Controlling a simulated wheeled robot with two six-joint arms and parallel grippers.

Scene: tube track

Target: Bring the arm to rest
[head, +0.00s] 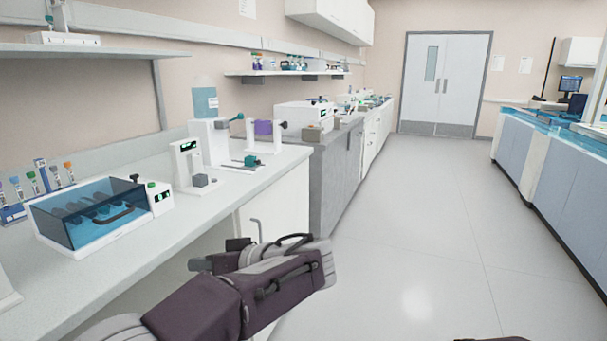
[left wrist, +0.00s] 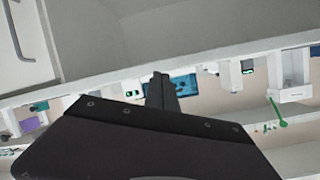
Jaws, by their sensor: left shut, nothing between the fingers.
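My left arm comes in from the bottom left in the head view and folds back at the wrist. My left gripper (head: 203,264) points left, in front of the bench's cabinet front and below the bench top. In the left wrist view its two dark fingers (left wrist: 160,88) are together with nothing between them. It appears clear of everything around it. My right gripper does not show; only a dark sliver, perhaps of my right arm, shows at the bottom edge of the head view.
The white bench (head: 130,270) runs along the left, bearing a blue-lidded box (head: 90,212), a tube rack (head: 14,212) and a white instrument (head: 187,165). A grey cabinet (head: 333,175) stands beyond. The floor (head: 420,240) to the right is open.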

